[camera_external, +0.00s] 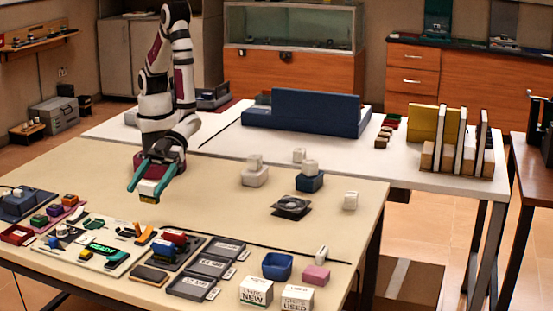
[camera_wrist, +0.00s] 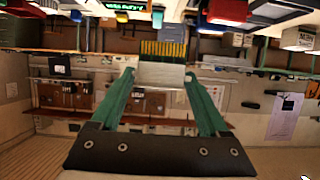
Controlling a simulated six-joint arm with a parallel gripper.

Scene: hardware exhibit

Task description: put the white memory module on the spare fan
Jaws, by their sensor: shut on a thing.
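My gripper (camera_external: 145,187) is above the left part of the beige table, with its two green fingers pointing down. It is shut on the white memory module (camera_external: 149,189). In the wrist view, the module (camera_wrist: 163,73) sits between the fingertips of my gripper (camera_wrist: 161,76), and its gold contact edge points away from the gripper. The spare fan (camera_external: 291,206) is black and lies flat on the table, to the right of my gripper and well apart from it. Nothing is seen on top of it. I cannot make out the fan in the wrist view.
Trays (camera_external: 212,266) and small parts crowd the front. The table between gripper and fan is clear.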

